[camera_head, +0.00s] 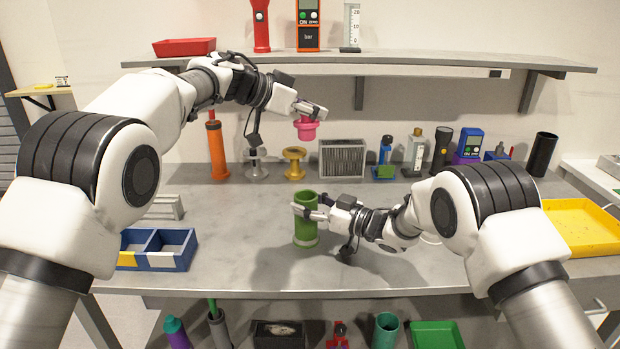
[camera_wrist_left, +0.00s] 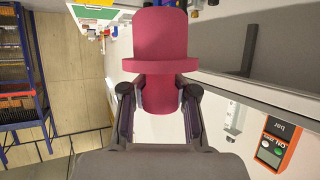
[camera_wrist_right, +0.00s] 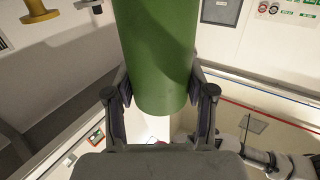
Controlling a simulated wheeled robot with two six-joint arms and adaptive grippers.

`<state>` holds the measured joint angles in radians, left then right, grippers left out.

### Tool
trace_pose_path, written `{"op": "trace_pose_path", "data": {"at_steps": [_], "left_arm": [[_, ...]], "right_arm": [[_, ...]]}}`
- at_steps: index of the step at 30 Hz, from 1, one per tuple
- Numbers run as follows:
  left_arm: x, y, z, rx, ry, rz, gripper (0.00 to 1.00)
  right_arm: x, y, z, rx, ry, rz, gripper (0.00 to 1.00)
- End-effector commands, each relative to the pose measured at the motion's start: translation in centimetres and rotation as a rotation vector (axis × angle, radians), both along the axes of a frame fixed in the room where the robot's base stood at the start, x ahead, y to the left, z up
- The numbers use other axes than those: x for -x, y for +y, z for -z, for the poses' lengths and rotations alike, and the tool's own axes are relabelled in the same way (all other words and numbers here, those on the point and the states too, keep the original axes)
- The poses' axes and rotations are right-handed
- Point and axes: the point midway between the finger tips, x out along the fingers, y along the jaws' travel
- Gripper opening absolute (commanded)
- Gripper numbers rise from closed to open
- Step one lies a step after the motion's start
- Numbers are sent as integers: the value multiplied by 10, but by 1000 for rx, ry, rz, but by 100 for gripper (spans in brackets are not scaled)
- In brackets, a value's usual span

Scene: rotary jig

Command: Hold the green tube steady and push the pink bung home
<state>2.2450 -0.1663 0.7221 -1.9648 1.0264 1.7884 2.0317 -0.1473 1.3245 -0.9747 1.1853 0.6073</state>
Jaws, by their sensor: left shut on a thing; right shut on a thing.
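The green tube (camera_head: 305,231) stands upright at the middle of the workbench in the head view. My right gripper (camera_head: 304,213) is shut on it from the right, and the tube (camera_wrist_right: 158,55) fills the middle of the right wrist view between the two fingers. The pink bung (camera_head: 306,128) is in the air above the tube, well apart from it. My left gripper (camera_head: 308,115) is shut on the bung, which also shows between the fingers in the left wrist view (camera_wrist_left: 165,40). The tube's mouth is only partly visible in the head view.
Behind, an orange bottle (camera_head: 217,150), a yellow spool-shaped part (camera_head: 294,163) and a grey filter block (camera_head: 342,158) stand in a row. A blue divided bin (camera_head: 157,250) is at left, a yellow tray (camera_head: 580,228) at right. A shelf (camera_head: 400,60) runs above. The bench around the tube is clear.

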Motion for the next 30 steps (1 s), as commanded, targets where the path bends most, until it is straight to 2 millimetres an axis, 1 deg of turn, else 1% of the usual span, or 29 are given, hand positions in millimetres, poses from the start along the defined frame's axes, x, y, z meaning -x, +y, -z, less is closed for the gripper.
{"op": "trace_pose_path", "data": {"at_steps": [2,6,9,12,14,15,17,24,28,30], "left_arm": [[-9,3,5,-3,-3,-34,0],[-19,8,37,-10,-4,-136,0],[-17,11,58,-14,-8,-208,0],[-10,13,75,-20,-13,-265,0],[-3,11,78,-22,-18,-276,0],[0,8,73,-24,-26,-272,0],[0,6,67,-23,-28,-268,0],[0,6,67,-26,-27,-267,0],[0,6,70,-25,-25,-270,0],[0,6,75,-26,-25,-269,0]], "right_arm": [[0,0,0,-1,-1,0,13],[0,0,-1,0,-1,0,13],[0,0,-1,-1,-1,0,13],[0,0,-1,-1,-1,0,13],[0,0,-1,-1,-1,0,13],[0,0,-1,-1,-1,0,13],[0,0,-1,-1,-1,0,13],[0,0,-1,-1,-1,0,13],[0,0,-1,-1,-1,0,13],[0,0,-1,-1,-1,0,13]]}}
